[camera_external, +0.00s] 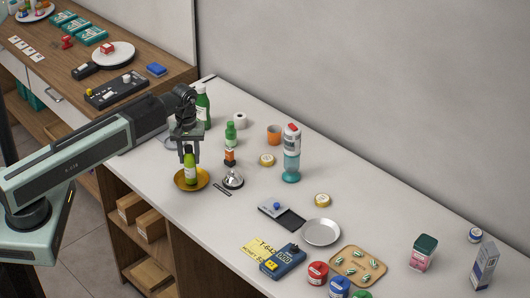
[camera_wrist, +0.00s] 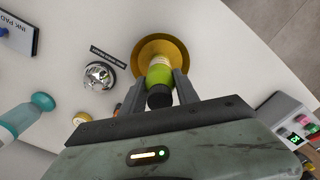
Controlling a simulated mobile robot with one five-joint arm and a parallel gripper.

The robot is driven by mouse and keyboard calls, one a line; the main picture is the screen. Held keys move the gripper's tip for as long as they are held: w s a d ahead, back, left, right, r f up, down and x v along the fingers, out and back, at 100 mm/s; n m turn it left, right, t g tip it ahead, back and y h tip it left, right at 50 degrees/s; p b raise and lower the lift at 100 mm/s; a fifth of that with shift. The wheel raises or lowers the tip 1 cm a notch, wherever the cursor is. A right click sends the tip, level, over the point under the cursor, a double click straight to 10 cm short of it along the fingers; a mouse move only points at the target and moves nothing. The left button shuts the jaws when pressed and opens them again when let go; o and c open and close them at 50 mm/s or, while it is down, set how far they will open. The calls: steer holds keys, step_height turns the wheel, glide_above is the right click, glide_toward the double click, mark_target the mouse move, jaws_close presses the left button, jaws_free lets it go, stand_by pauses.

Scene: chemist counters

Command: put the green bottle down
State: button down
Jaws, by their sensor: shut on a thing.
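The small green bottle (camera_external: 190,169) has a dark cap and a pale label. It is upright, with its base at the gold dish (camera_external: 179,184) on the white counter; I cannot tell whether it touches the dish. My gripper (camera_external: 189,157) points down and is shut on the bottle's upper part. In the wrist view the bottle (camera_wrist: 159,75) is between the two fingers, cap toward the camera, with the gold dish (camera_wrist: 147,50) behind it. A larger green bottle (camera_external: 203,108) stands behind my gripper.
A silver bell (camera_external: 233,179) stands just right of the dish. The counter's front edge (camera_external: 174,205) is close to the dish. Counter further right holds a grey plate (camera_external: 321,232).

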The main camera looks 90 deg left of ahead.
steer(key=shift+f, duration=0.15)
steer(key=c, duration=0.9)
jaws_free()
step_height(320, 180, up, 13)
steer(key=p, duration=1.2)
steer(key=shift+f, duration=0.25)
